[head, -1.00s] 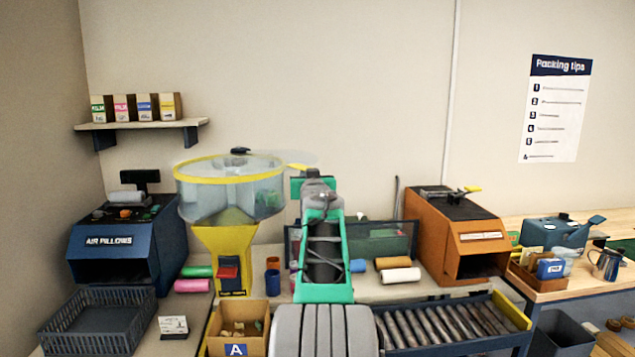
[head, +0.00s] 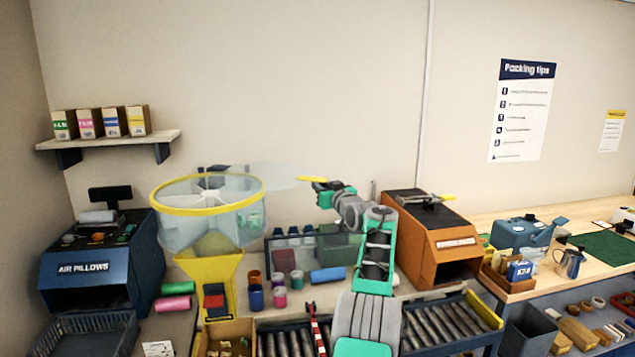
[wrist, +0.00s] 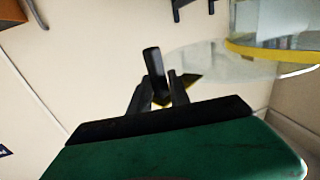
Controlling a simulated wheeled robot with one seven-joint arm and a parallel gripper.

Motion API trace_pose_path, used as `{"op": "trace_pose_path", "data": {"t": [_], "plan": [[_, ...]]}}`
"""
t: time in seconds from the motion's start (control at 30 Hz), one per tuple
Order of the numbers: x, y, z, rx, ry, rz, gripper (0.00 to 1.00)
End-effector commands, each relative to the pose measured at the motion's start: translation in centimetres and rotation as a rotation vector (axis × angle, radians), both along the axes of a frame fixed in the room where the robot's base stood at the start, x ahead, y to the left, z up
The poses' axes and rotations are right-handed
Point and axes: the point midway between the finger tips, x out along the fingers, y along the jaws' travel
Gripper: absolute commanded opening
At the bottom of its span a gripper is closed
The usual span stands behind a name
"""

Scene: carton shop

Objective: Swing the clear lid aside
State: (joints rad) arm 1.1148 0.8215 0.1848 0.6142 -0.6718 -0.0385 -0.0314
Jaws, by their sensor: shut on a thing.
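The clear round lid (head: 270,177) sticks out to the right of the yellow-rimmed clear hopper (head: 208,208), near rim height. The hopper's opening is mostly uncovered. The lid's yellow handle (head: 312,180) is at its right end. My gripper (head: 325,187) is shut on this handle, reaching from the right. In the wrist view my gripper (wrist: 162,88) has the yellow handle partly hidden behind its dark fingers. The clear lid (wrist: 208,60) spreads beyond them, with the hopper's yellow rim (wrist: 265,52) at upper right.
A blue air-pillow machine (head: 98,260) stands left of the hopper and an orange machine (head: 440,245) stands right of my arm. Cups, rolls and a dark bin lie behind on the bench. Open air lies between the lid and the wall.

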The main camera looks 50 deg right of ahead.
Motion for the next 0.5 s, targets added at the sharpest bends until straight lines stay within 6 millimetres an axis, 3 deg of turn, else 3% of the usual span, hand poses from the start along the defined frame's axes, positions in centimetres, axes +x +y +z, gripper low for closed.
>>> {"op": "trace_pose_path", "data": {"t": [0.5], "plan": [[-0.6,-1.8,0.1,-0.001,-0.002,0.047,0.0]]}}
